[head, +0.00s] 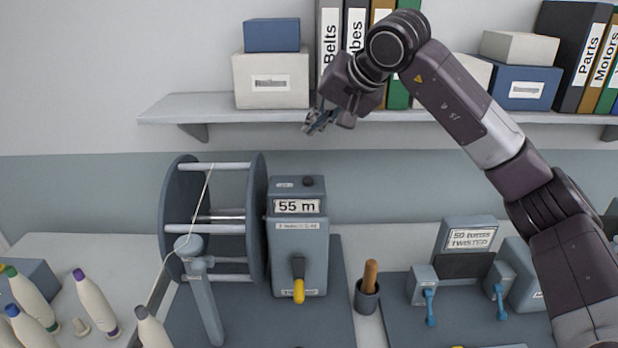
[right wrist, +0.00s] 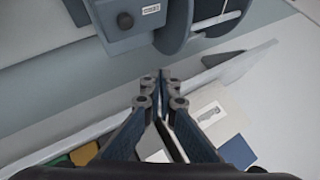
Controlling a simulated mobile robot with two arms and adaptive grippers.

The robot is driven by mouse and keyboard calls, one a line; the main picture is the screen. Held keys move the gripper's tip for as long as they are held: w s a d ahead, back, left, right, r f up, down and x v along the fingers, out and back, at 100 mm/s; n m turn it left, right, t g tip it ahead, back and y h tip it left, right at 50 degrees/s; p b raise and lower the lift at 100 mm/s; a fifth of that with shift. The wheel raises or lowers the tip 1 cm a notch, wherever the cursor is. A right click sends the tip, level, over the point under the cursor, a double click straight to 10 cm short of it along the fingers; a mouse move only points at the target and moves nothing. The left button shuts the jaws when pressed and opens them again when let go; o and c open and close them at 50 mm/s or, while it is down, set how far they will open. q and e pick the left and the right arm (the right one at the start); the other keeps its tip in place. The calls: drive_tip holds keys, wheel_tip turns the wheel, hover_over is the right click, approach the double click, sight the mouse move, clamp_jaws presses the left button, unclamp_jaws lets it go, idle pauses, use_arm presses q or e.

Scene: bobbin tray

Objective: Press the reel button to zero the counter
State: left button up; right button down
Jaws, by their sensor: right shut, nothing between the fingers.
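The reel counter (head: 298,255) is a blue-grey box with a display reading "55 m". A small dark round button (head: 308,181) sits on its top. A yellow-tipped lever (head: 298,290) hangs down on its front. The large reel (head: 180,215) stands at its left. My right gripper (head: 313,124) is in the air above the counter, at shelf height, shut and empty, apart from the button. In the right wrist view the shut fingers (right wrist: 160,85) point towards the counter (right wrist: 135,12), whose dark button (right wrist: 125,20) shows there. My left gripper is out of view.
A wall shelf (head: 200,106) with boxes and binders is close behind my right gripper. Several bobbins (head: 95,303) stand at lower left. A cup with a wooden handle (head: 367,295) stands right of the counter, beside the twisting device (head: 467,240).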

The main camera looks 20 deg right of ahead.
sight(311, 179)
drive_tip(key=f+b, duration=0.2)
drive_tip(key=f, duration=0.1)
drive_tip(key=w+f+b, duration=0.1)
drive_tip(key=f, duration=0.1)
drive_tip(key=shift+a+b, duration=0.15)
drive_tip(key=shift+b, duration=0.2)
wheel_tip(311, 179, down, 4)
drive_tip(key=b, duration=0.3)
drive_tip(key=shift+f, duration=0.15)
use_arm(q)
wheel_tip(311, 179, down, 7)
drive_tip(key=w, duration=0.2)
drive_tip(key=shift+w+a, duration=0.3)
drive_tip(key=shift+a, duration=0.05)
use_arm(e)
drive_tip(key=shift+s, duration=0.1)
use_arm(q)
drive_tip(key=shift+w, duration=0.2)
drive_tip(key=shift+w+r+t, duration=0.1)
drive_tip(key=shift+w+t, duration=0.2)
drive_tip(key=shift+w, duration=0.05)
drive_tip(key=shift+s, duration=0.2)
